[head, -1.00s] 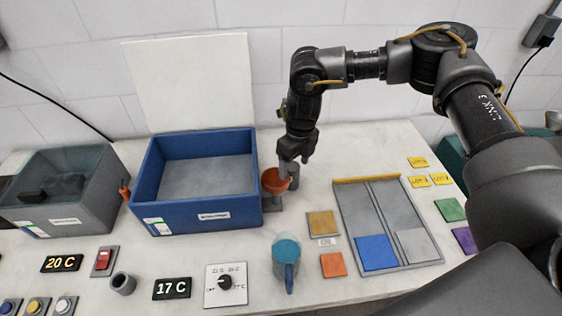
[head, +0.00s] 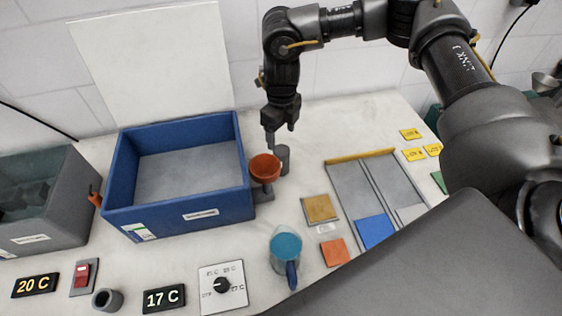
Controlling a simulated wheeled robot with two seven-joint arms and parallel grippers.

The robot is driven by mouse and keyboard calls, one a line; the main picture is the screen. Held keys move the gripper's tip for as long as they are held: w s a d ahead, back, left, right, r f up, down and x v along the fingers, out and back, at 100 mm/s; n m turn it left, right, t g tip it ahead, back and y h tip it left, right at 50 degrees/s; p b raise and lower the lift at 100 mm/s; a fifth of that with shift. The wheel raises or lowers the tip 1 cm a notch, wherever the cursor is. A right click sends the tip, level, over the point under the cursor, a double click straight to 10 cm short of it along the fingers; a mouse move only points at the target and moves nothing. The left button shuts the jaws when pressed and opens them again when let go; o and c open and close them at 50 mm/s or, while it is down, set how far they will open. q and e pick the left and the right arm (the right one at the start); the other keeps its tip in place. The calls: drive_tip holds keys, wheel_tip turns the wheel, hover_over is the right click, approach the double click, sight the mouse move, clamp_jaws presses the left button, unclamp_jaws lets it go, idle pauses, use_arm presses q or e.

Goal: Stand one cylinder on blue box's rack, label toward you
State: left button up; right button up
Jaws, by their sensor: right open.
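The blue box (head: 180,214) stands left of centre, open at the top with a grey inside floor; no separate rack can be made out in it. A grey upright cylinder (head: 283,158) stands just behind and right of an orange funnel-like cup (head: 264,168) at the box's right side. No label shows on this cylinder. A short hollow grey cylinder (head: 107,299) is at the front left. My right gripper (head: 270,139) is open and points down above and behind the orange cup, apart from it, with nothing seen in it. My left gripper is out of view.
A grey bin (head: 45,225) stands left of the blue box. A blue-topped jug (head: 286,248), a dial panel (head: 222,287) and display plates are in front. A divided tray (head: 372,190) lies at right, partly hidden by my arm.

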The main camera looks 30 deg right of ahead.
sight(281, 149)
drive_tip(key=shift+w+f, duration=0.2)
drive_tip(key=shift+f, duration=0.15)
wheel_tip(281, 149, down, 4)
drive_tip(key=b, duration=0.4)
drive_tip(key=shift+s+f, duration=0.1)
drive_tip(key=shift+f, duration=0.55)
